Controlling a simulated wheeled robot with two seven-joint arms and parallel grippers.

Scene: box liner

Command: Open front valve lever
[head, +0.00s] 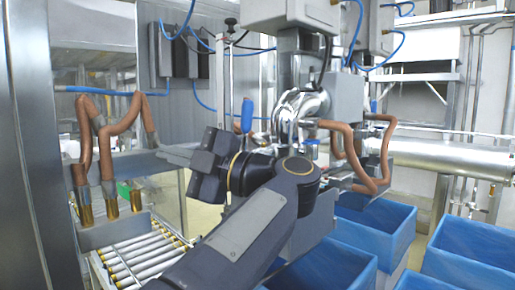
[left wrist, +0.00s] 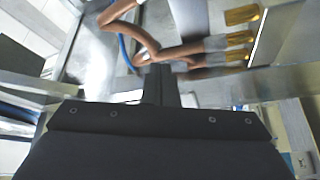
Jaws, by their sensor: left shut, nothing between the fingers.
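A blue upright lever handle (head: 247,115) stands near the steel pipework in the head view, just above and behind my left wrist. A second small blue handle (head: 311,143) shows farther right, by the copper hoses. I cannot tell for sure which is the front valve lever. My left gripper (head: 174,153) points left, toward the copper pipes and apart from both blue handles. In the left wrist view its fingers (left wrist: 160,84) are together and empty, and no lever shows there. My arm hides the lower part of the valve area. My right gripper is not in view.
Bent copper pipes (head: 124,120) with brass nozzles (head: 109,202) stand left of my gripper, above a roller conveyor (head: 142,252). Blue boxes (head: 372,232) stand at lower right. A steel cylinder (head: 450,160) lies behind them. A metal post (head: 30,150) borders the left.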

